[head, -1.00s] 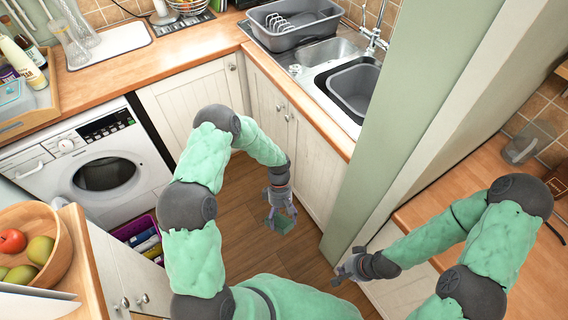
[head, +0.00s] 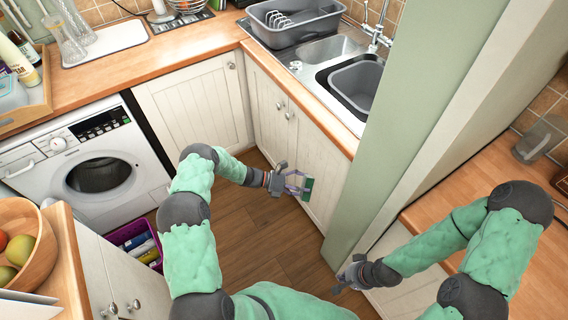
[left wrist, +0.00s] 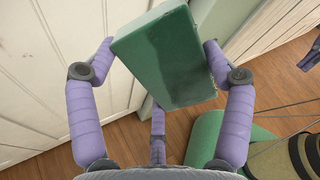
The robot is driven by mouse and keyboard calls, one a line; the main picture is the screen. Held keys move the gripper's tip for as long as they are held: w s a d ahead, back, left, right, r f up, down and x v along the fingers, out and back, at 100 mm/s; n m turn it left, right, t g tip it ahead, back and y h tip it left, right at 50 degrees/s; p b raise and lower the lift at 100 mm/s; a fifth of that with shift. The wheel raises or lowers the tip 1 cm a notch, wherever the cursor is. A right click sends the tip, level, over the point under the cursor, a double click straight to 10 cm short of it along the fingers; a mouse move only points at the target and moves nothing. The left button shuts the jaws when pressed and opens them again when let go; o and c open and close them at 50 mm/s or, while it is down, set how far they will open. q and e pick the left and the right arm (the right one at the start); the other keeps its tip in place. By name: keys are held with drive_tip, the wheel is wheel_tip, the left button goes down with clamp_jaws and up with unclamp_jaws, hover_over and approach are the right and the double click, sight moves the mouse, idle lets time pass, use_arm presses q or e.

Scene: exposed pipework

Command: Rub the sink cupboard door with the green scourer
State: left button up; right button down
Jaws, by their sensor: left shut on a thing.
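The green scourer (left wrist: 168,60) is a dark green block between the fingers of my left gripper (left wrist: 160,62), which is shut on it. In the head view my left gripper (head: 296,183) holds the scourer (head: 307,189) up close to the sink cupboard door (head: 322,172), a cream panelled door below the sink. In the left wrist view the door (left wrist: 60,60) fills the left side. I cannot tell whether the scourer touches it. My right gripper (head: 348,276) is low near the right-hand counter, small in the picture; its opening is unclear.
A pale green wall post (head: 420,120) stands right of the cupboard. The wooden worktop with the sink (head: 358,88) runs above the door. A washing machine (head: 85,165) and purple crate (head: 138,245) are at left. The wooden floor (head: 265,240) is clear.

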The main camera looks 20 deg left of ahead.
use_arm(q)
drive_tip(key=w+a+n+t+y+b, duration=0.1)
drive_tip(key=w+a+n+t, duration=0.3)
drive_tip(key=w+a+t, duration=0.15)
drive_tip(key=n+t+y+b, duration=0.1)
drive_tip(key=n+t+y, duration=0.2)
drive_tip(key=t, duration=0.1)
approach(305, 151)
drive_tip(key=shift+a+b+x, duration=0.25)
drive_tip(key=shift+b+x, duration=0.6)
drive_tip(key=shift+x, duration=1.9)
drive_tip(key=shift+w+f, duration=0.15)
drive_tip(key=shift+w, duration=0.05)
drive_tip(key=shift+w+d+b, duration=0.4)
drive_tip(key=shift+w+b, duration=0.05)
drive_tip(key=shift+w, duration=0.05)
drive_tip(key=shift+s+d, duration=0.1)
